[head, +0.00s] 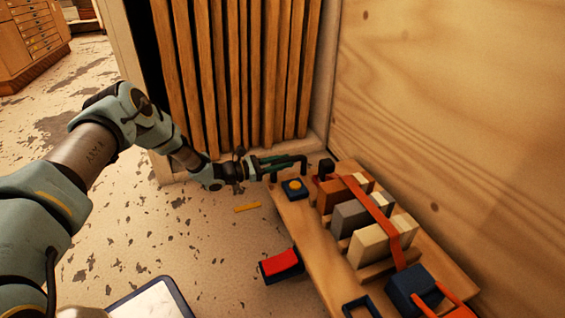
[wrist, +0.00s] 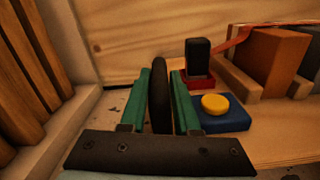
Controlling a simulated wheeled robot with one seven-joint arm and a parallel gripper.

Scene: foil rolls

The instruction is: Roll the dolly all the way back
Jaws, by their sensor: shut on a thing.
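The dolly (head: 325,233) is a low wooden platform along the plywood wall. It carries brown, grey and cream blocks (head: 355,215) under an orange strap (head: 385,217). At its far end are a blue block with a yellow button (head: 293,187) and a black knob (head: 326,166) on a red base; both also show in the wrist view, the button (wrist: 215,104) right of my fingers. My gripper (head: 287,163) is at this far end. In the wrist view its green fingers (wrist: 160,97) are shut on an upright black piece (wrist: 160,90). Where that piece attaches is hidden.
A plywood wall (head: 450,110) stands close along the dolly's right side. A wooden slatted panel (head: 240,75) is behind my gripper. A yellow strip (head: 247,207) lies on the floor and a red block (head: 281,265) is at the dolly's left edge. The floor at left is open.

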